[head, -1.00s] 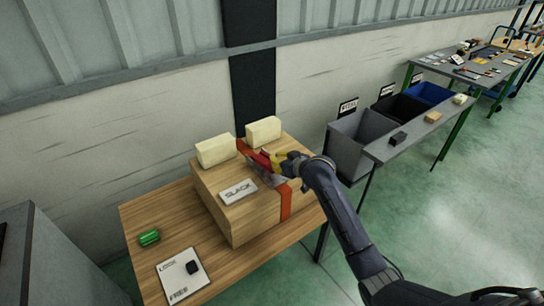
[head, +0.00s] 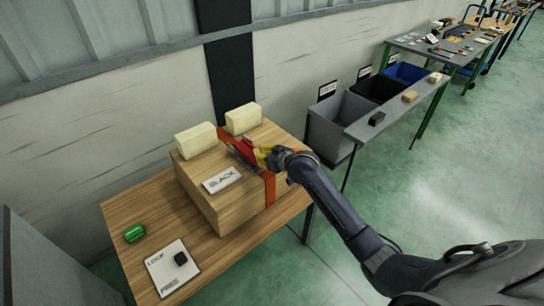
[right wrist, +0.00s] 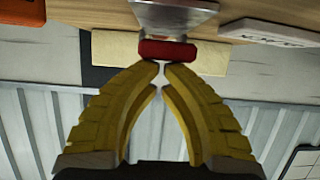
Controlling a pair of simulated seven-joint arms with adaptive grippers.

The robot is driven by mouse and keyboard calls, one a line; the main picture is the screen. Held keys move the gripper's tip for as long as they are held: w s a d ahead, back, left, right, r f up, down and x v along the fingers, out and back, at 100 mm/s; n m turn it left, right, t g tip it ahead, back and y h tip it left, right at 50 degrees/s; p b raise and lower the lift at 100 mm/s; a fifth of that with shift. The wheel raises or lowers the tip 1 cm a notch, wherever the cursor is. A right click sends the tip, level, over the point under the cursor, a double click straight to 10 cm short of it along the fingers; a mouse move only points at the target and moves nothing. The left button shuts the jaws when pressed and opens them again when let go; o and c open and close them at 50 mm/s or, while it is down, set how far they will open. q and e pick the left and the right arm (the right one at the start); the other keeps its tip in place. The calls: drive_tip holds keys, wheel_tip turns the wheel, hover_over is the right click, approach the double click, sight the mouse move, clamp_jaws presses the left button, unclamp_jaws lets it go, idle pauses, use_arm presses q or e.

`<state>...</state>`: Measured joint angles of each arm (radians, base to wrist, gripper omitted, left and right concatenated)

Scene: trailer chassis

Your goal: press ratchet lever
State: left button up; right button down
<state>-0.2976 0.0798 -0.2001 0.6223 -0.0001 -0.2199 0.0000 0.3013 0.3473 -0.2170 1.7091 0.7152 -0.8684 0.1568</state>
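The ratchet (head: 240,152), a metal piece with a red handle, sits on an orange-red strap (head: 270,188) over a wooden box. In the right wrist view the red handle (right wrist: 167,50) lies just beyond my fingertips, with the metal body (right wrist: 172,18) behind it. My right gripper (head: 260,156) is at the ratchet. In the wrist view its yellow fingers (right wrist: 161,69) are closed to a narrow gap, with nothing visible between them. I cannot tell whether they touch the handle. A white plate (head: 222,180) reading "SLACK" lies on the box. My left gripper is out of view.
The wooden box (head: 235,212) stands on a wooden table (head: 135,205) with two cream blocks (head: 196,141) (head: 243,118) at its back. A green object (head: 135,233) and a lock/free card (head: 166,276) bearing a black block (head: 181,258) lie left. Bins (head: 335,125) stand right.

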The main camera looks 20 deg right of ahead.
wheel_tip(320, 180, up, 3)
drive_tip(key=shift+r, duration=0.1)
drive_tip(key=s+f+v, duration=0.1)
drive_tip(key=f+v, duration=0.1)
drive_tip(key=v, duration=0.7)
drive_tip(key=shift+s+d, duration=0.2)
drive_tip(key=shift+s, duration=0.1)
drive_tip(key=c, duration=2.1)
unclamp_jaws()
drive_tip(key=shift+r, duration=0.1)
